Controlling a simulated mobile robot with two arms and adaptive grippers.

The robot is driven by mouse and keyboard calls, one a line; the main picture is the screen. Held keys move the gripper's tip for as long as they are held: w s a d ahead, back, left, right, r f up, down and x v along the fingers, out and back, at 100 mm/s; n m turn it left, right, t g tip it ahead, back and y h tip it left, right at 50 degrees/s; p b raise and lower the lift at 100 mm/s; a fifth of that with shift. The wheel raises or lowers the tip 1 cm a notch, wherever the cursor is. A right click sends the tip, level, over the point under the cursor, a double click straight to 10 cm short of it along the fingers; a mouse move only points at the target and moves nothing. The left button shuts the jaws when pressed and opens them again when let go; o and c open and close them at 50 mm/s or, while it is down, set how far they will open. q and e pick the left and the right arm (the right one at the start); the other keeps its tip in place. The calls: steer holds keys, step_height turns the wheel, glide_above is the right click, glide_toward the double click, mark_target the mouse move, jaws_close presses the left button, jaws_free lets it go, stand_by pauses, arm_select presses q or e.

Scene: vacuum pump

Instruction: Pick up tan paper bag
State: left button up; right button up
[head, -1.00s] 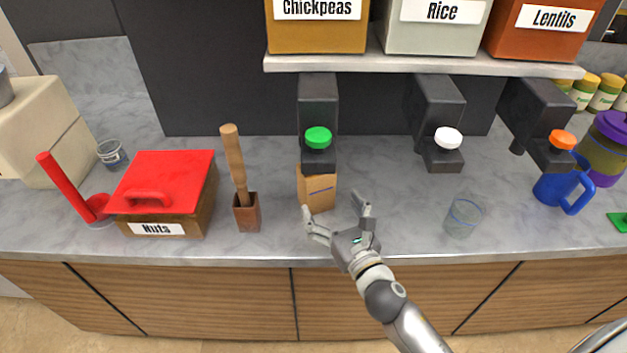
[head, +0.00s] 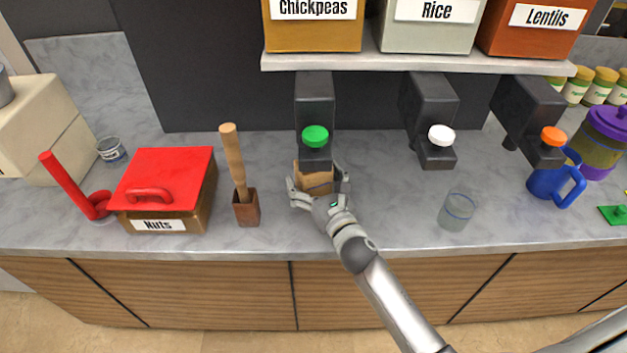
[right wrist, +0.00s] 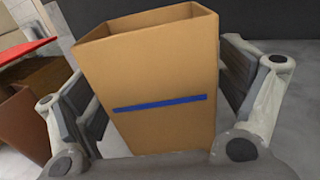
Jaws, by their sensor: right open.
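The tan paper bag (head: 317,182) stands on the grey counter under the dispenser with the green knob (head: 315,136). In the right wrist view the bag (right wrist: 155,75) fills the middle, open at the top, with a blue line across its front. My right gripper (head: 318,186) is open around the bag, one finger on each side. In the right wrist view its fingers (right wrist: 160,110) flank the bag; whether they touch it I cannot tell. In the head view the gripper hides the bag's lower part. My left gripper is not in view.
A wooden pestle in a brown holder (head: 246,208) and the red-lidded Nuts box (head: 170,215) stand left of the bag. A clear glass (head: 456,211) and a blue jug (head: 552,184) stand to the right. The dispenser hangs close above the bag.

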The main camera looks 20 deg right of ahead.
steer(key=shift+s, duration=0.1)
steer(key=shift+c, duration=0.9)
steer(key=c, duration=0.9)
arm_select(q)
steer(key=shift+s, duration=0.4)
arm_select(e)
steer(key=shift+r, duration=0.2)
steer(key=r, duration=0.3)
steer(key=shift+s, duration=0.25)
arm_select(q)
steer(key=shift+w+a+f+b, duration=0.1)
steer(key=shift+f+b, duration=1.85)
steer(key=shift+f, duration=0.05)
arm_select(e)
glide_toward(319, 177)
steer(key=shift+s+d, duration=0.15)
steer(key=shift+s, duration=1.05)
steer(key=shift+s+d, duration=0.15)
steer(key=shift+s, duration=1.05)
